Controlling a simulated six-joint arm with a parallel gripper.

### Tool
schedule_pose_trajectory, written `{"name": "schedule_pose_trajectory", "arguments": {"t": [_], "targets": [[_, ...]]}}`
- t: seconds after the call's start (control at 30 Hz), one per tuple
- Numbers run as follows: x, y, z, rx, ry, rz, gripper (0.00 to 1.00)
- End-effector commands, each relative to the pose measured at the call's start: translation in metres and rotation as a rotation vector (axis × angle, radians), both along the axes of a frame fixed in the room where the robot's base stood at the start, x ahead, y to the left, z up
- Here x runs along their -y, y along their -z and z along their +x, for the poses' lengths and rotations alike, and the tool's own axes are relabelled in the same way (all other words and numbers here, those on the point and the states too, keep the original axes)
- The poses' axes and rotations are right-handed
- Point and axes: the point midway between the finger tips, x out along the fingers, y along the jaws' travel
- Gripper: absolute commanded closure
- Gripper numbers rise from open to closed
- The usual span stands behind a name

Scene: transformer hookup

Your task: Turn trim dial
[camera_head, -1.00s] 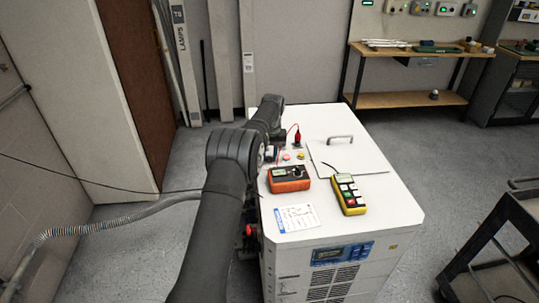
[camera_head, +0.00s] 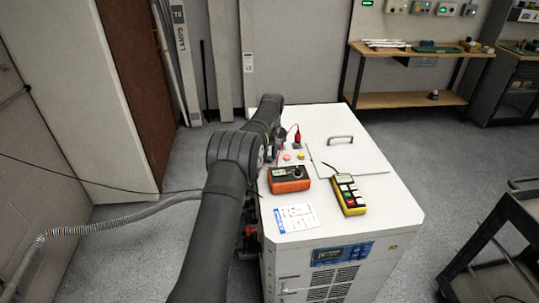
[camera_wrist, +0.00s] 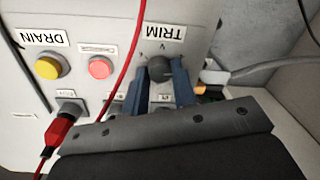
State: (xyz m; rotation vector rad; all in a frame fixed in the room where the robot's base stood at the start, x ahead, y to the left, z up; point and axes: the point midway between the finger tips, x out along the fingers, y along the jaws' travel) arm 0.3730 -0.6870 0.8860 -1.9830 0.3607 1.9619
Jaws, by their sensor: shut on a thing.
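The trim dial (camera_wrist: 160,68) is a round black knob below the upside-down TRIM label (camera_wrist: 165,32) in the wrist view. My gripper (camera_wrist: 164,72) has blue fingers on either side of the dial and is shut on it. The dial's pointer position cannot be made out. In the head view my arm hides the dial and the fingers.
A yellow button (camera_wrist: 52,65) and a red button (camera_wrist: 101,67) sit left of the dial. A red plug (camera_wrist: 58,130) and red cable lie close by. An orange meter (camera_head: 289,179) and a yellow handheld tester (camera_head: 348,194) rest on the white cabinet (camera_head: 385,215).

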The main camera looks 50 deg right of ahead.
Motion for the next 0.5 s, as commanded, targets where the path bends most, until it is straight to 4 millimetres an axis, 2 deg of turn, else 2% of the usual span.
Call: {"name": "schedule_pose_trajectory", "arguments": {"t": [0.27,0.3,0.4,0.5], "targets": [[0.0010,-0.0024,0.0013,0.004,0.000,-0.006,0.98],[0.0010,-0.0024,0.0013,0.004,0.000,-0.006,0.72],[0.0008,-0.0021,0.0012,0.003,0.000,-0.005,0.54],[0.0006,-0.0015,0.0008,0.002,0.001,-0.003,0.54]]}}
